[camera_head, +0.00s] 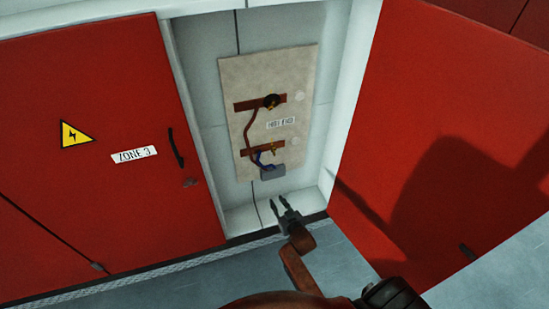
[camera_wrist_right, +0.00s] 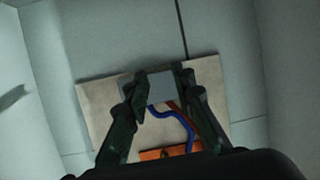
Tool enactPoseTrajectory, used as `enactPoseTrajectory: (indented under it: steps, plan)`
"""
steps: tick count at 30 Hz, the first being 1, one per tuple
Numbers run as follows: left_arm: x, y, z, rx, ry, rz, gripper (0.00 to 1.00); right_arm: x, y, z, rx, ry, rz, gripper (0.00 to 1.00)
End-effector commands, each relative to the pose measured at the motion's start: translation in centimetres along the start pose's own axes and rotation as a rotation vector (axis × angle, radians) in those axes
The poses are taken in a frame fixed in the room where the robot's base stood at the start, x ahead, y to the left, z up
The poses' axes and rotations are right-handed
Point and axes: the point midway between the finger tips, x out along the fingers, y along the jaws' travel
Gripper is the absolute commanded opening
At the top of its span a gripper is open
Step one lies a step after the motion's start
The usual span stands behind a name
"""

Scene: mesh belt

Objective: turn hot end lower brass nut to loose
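A beige panel (camera_head: 235,88) with a HOT END label (camera_head: 281,123) is mounted in the open white cabinet bay. A copper-coloured lower bar (camera_head: 255,150) crosses it, and a small brass nut (camera_head: 274,149) shows near its right end. In the right wrist view, the panel appears upside down with part of the bar (camera_wrist_right: 165,154); I cannot make out the nut there. My right gripper (camera_head: 279,200) is open and empty, below the panel and the grey box. My left gripper is not in view.
An upper bar (camera_head: 243,105) carries a dark round fitting (camera_head: 271,101). Blue and reddish-brown cables run near a grey box (camera_head: 272,173) at the panel's bottom. Red doors flank the bay on the left (camera_head: 100,200) and right (camera_head: 440,100).

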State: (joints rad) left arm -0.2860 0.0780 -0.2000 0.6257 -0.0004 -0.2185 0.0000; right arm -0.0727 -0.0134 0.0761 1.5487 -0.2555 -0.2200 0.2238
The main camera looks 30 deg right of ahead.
Motion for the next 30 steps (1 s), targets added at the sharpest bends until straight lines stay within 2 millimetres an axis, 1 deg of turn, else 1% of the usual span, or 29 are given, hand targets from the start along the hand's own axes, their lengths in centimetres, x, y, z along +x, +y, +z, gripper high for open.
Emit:
enactPoseTrajectory:
  steps: [1, 3, 6, 9, 11, 14, 21, 25, 30]
  plan:
    - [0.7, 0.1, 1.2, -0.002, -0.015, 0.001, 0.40, 0.0, 0.8, -4.6, 0.016, 0.085, 0.020, 0.23]
    - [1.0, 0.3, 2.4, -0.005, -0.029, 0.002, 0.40, -0.6, 1.9, -9.8, 0.031, 0.177, 0.043, 0.23]
    - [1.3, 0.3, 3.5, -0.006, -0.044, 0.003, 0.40, -1.9, 3.0, -15.1, 0.045, 0.272, 0.068, 0.23]
    - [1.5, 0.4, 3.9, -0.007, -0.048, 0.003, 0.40, -2.8, 3.8, -18.0, 0.054, 0.325, 0.082, 0.23]
    - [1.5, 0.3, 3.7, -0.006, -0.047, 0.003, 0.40, -2.8, 3.9, -18.9, 0.056, 0.339, 0.086, 0.23]
    - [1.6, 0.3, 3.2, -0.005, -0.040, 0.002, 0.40, -2.0, 4.1, -19.6, 0.055, 0.346, 0.087, 0.23]
    - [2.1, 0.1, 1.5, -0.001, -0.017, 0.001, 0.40, 1.6, 4.4, -20.8, 0.055, 0.344, 0.086, 0.23]
    - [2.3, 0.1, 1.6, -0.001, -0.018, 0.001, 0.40, 3.1, 4.6, -21.2, 0.055, 0.343, 0.086, 0.23]
    - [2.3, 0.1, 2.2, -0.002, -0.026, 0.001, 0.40, 4.1, 4.6, -21.5, 0.056, 0.342, 0.086, 0.23]
